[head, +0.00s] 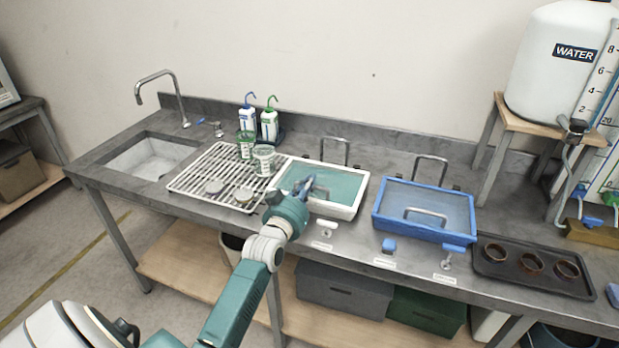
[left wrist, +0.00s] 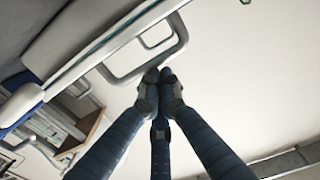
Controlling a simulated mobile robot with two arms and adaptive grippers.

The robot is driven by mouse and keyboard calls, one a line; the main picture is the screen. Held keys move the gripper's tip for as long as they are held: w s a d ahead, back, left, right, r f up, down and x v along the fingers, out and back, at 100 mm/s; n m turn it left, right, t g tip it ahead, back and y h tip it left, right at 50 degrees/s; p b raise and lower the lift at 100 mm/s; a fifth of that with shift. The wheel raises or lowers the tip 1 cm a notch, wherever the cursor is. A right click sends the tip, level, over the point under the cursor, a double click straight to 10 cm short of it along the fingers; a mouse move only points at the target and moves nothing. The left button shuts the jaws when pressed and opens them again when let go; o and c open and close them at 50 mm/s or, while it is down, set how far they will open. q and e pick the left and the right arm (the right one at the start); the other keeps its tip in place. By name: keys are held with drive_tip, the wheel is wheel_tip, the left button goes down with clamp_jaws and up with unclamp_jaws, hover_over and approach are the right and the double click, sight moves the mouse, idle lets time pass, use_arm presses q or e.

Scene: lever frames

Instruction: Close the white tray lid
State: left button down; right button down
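The white tray (head: 349,211) stands on the grey bench in the head view, with its teal lid (head: 345,186) lying low across it. Whether a small gap is left at the rim I cannot tell. My left gripper (head: 304,185) is over the left part of the lid, beside its grey handle. In the left wrist view the dark fingers of my left gripper (left wrist: 160,77) come together at their tips, next to a grey U-shaped bar (left wrist: 147,62). I see nothing clearly held between them. My right gripper is out of view.
A blue tray (head: 377,219) with a handled lid stands to the right, and a dark tray (head: 490,268) of brown rings beyond it. A white rack (head: 190,178) with beakers and dishes is on the left, by the sink (head: 150,158). Small knobs line the bench front.

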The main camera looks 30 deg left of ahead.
use_arm(q)
drive_tip(key=shift+s+f, duration=0.15)
drive_tip(key=shift+f, duration=0.35)
drive_tip(key=r+p, duration=0.1)
drive_tip(key=w+r+p, duration=0.1)
drive_tip(key=r+p, duration=0.1)
drive_tip(key=r, duration=0.1)
drive_tip(key=shift+w+a, duration=0.2)
drive_tip(key=shift+w, duration=0.2)
drive_tip(key=shift+s+d+f+b, duration=0.15)
drive_tip(key=shift+s+f+b, duration=0.15)
drive_tip(key=shift+s, duration=0.2)
drive_tip(key=shift+s+d+f+b, duration=0.15)
drive_tip(key=shift+s+b, duration=0.1)
drive_tip(key=shift+s, duration=0.2)
drive_tip(key=b+v, duration=0.1)
drive_tip(key=v, duration=0.6)
drive_tip(key=shift+s, duration=0.25)
